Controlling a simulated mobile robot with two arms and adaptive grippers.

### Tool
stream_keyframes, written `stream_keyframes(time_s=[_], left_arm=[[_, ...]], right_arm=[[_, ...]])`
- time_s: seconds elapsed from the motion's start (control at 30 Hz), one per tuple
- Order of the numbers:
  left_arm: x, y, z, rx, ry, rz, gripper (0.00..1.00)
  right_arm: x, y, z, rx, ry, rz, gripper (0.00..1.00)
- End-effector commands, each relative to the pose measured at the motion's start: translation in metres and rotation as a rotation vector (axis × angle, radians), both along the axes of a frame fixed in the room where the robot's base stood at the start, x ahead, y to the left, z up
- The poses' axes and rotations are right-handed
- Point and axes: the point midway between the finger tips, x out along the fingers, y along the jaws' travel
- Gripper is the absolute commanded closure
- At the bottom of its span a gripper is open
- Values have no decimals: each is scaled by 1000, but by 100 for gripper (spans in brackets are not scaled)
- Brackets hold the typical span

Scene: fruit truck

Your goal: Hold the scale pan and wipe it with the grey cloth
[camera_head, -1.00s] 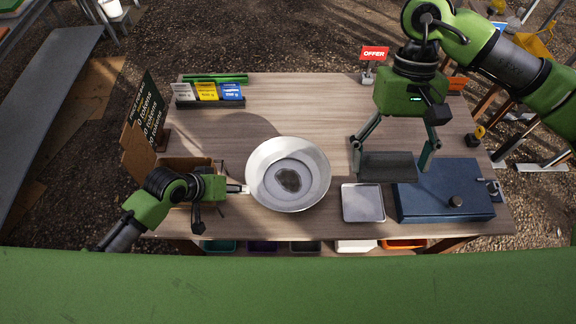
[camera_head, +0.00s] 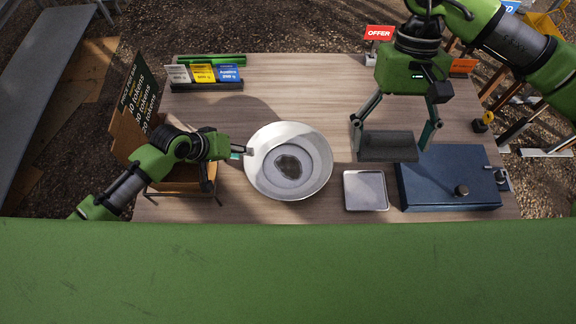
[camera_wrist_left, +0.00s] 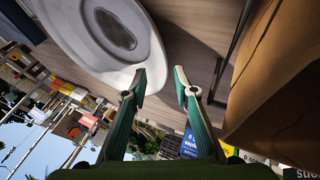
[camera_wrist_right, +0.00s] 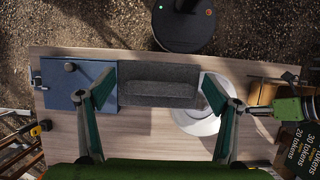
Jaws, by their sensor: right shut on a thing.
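The pale, round scale pan (camera_head: 256,178) stands on the wooden table with a dark stain (camera_head: 288,167) in its middle. My left gripper (camera_head: 241,152) is at the pan's left rim. My right gripper (camera_head: 393,138) is shut on the grey cloth (camera_head: 388,147), a dark flat-faced pad, right of the pan. The cloth (camera_wrist_right: 160,85) spans between the fingers in the right wrist view.
A small metal tray (camera_head: 366,190) lies right of the pan, beside a blue box with a knob (camera_head: 448,180). A brown crate (camera_head: 180,187) and dark token sign (camera_head: 137,98) stand left. Price cards (camera_head: 204,74) stand at the back left. The table's back middle is clear.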

Motion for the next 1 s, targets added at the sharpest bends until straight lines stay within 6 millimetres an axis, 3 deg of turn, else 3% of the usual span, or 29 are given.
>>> stream_keyframes(time_s=[0.03,0.1,0.4,0.87,1.0], left_arm=[[3,-3,-13,-1,-1,0,73],[7,-7,-20,-2,-2,-1,73],[18,-19,-43,0,-2,1,73],[20,-23,-46,1,-1,1,73],[20,-23,-46,1,-1,1,100]], right_arm=[[0,0,-15,0,-1,0,42],[0,0,-25,0,-1,0,42],[0,0,-54,0,-1,0,42],[0,0,-59,0,-1,0,42],[0,0,-59,0,-1,0,42]])
